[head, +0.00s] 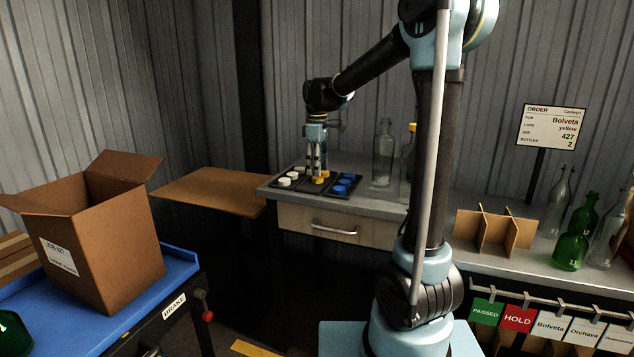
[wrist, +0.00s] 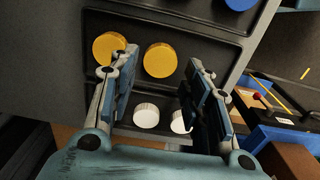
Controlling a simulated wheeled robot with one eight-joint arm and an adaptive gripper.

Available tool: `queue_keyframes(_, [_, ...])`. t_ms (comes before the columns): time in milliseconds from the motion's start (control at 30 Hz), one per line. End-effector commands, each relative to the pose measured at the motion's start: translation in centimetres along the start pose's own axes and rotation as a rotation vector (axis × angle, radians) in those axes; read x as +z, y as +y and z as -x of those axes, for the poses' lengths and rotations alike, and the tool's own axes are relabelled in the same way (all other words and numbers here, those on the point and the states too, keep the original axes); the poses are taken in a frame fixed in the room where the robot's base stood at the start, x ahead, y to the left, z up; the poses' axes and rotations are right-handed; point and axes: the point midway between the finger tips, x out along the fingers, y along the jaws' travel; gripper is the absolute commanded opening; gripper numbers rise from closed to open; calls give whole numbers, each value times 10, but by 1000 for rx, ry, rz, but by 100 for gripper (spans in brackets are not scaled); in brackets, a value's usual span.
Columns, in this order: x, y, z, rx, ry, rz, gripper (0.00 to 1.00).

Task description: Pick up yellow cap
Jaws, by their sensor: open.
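Yellow caps (head: 318,180) lie in the middle section of a dark tray on the bench. In the wrist view two yellow caps show, one (wrist: 160,60) between my finger lines and one (wrist: 106,46) by the left fingertip, partly covered by it. My gripper (head: 316,174) points down over the tray's middle section. In the wrist view its fingers (wrist: 160,64) are apart, with nothing held. I cannot tell how far the fingertips are above the cap.
White caps (head: 285,182) lie left of the yellow ones and blue caps (head: 344,182) right. A clear bottle (head: 384,158) and a yellow-capped bottle (head: 408,160) stand right of the tray. A cardboard divider (head: 497,229) and green bottles (head: 571,250) are farther right. An open carton (head: 105,245) stands left.

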Motion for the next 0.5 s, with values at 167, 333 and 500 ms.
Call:
queue_keyframes(167, [2,2,-23,0,0,0,44])
queue_keyframes(333, [2,1,-32,0,0,0,44])
queue_keyframes(500, [2,1,-32,0,0,1,44])
